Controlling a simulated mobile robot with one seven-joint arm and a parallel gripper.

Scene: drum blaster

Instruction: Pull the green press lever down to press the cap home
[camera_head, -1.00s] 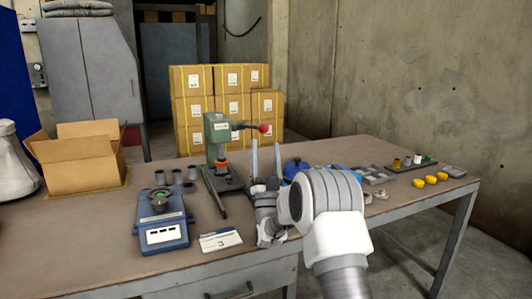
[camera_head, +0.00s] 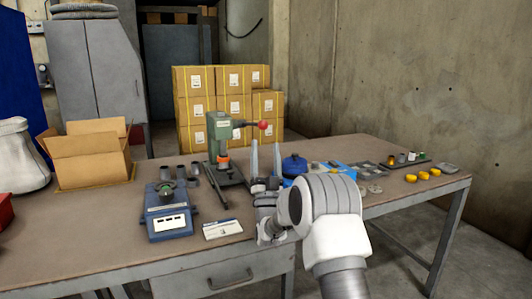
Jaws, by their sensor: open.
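The green press (camera_head: 219,135) stands upright on the table behind my arm. Its lever (camera_head: 248,125) sticks out to the right, about level, and ends in a red ball knob (camera_head: 263,125). An orange part (camera_head: 223,158) shows low on the press, under its head; I cannot tell whether it is the cap. My gripper (camera_head: 265,158) is open and empty, its two long fingers pointing up, with their tips a little below the red knob. The fingers appear apart from the lever.
A blue scale (camera_head: 168,223) and a white card (camera_head: 222,229) lie at the front left. Dark cups (camera_head: 182,173) stand left of the press. A blue lidded pot (camera_head: 294,166), trays (camera_head: 373,170) and yellow pieces (camera_head: 423,176) are on the right. An open carton (camera_head: 90,160) sits at the left.

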